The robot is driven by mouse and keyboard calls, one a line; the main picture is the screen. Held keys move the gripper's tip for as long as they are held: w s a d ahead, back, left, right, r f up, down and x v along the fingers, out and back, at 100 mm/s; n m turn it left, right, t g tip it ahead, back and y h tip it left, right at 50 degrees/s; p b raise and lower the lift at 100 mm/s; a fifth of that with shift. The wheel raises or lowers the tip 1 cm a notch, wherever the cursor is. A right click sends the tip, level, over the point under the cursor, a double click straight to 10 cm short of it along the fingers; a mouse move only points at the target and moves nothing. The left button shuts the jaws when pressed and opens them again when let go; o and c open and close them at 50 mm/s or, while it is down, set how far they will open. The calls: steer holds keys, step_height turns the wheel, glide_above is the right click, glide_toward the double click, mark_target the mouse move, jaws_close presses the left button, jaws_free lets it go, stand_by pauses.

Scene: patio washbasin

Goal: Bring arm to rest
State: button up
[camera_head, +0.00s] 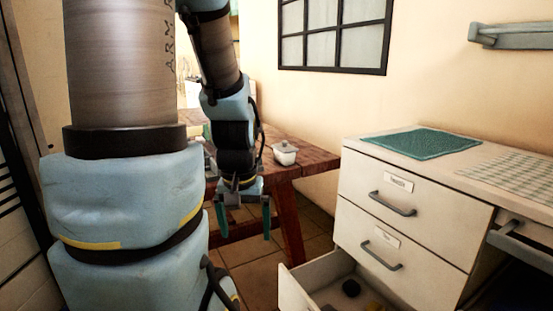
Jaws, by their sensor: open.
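My gripper (243,220) hangs pointing down near the middle of the head view, in front of the wooden table. Its two green fingers are apart, and nothing shows between them. My arm fills the left part of the view and bends down to the gripper. The gripper is left of the white drawer cabinet (360,210) and apart from it.
A white lidded pot (285,153) stands on the wooden table (315,160). The cabinet's lowest drawer (298,291) is pulled out and holds a dark round item (351,288). A green mat (424,143) and a checked cloth (510,177) lie on top. Tiled floor shows between.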

step_height(320, 180, up, 13)
steer(key=p, duration=1)
steer(key=shift+p, duration=0.35)
